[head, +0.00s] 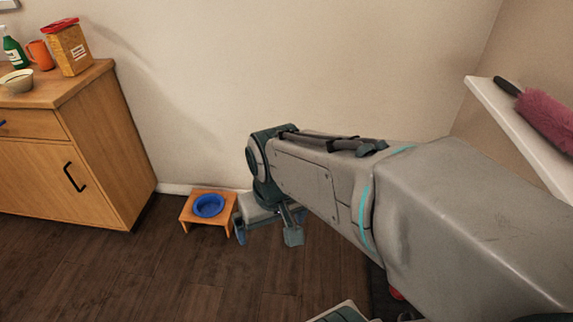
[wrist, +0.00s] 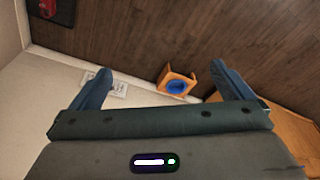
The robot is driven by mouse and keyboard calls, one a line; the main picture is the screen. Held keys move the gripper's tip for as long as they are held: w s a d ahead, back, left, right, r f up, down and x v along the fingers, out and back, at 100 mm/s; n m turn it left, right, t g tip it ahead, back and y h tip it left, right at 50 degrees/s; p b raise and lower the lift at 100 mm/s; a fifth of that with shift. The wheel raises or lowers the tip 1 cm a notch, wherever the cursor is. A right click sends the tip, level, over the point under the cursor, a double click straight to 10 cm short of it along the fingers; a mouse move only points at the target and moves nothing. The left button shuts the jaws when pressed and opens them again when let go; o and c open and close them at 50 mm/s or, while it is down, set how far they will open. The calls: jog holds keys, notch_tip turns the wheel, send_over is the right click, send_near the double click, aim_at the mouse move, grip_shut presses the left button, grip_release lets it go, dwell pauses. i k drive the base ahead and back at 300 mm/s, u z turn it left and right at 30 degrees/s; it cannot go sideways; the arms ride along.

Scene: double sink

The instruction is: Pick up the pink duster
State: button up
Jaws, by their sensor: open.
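The pink duster (head: 546,119) lies on a white ledge (head: 520,135) at the right side of the head view. Its dark handle points up and left, and its fluffy pink end runs to the right edge of the picture. The duster does not show in the wrist view. My gripper (head: 266,238) hangs low, left of the duster and well away from it, with my arm reaching across the middle. In the wrist view my gripper (wrist: 160,80) has its two blue fingers wide apart with nothing between them.
A small wooden stand (head: 187,213) with a blue bowl (head: 209,206) is on the floor left of my gripper. A wooden cabinet (head: 75,175) at left bears a green bottle (head: 14,47), an orange mug (head: 41,55), a red-topped container (head: 70,48) and a bowl (head: 17,82).

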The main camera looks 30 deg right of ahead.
aim_at(550, 118)
jog(key=k, duration=1)
jog(key=u, duration=0.95)
jog(key=i, duration=1)
jog(key=z, duration=3.45)
jog(key=i, duration=0.5)
jog(key=u, duration=0.1)
jog(key=k, duration=0.2)
jog(key=z, duration=0.05)
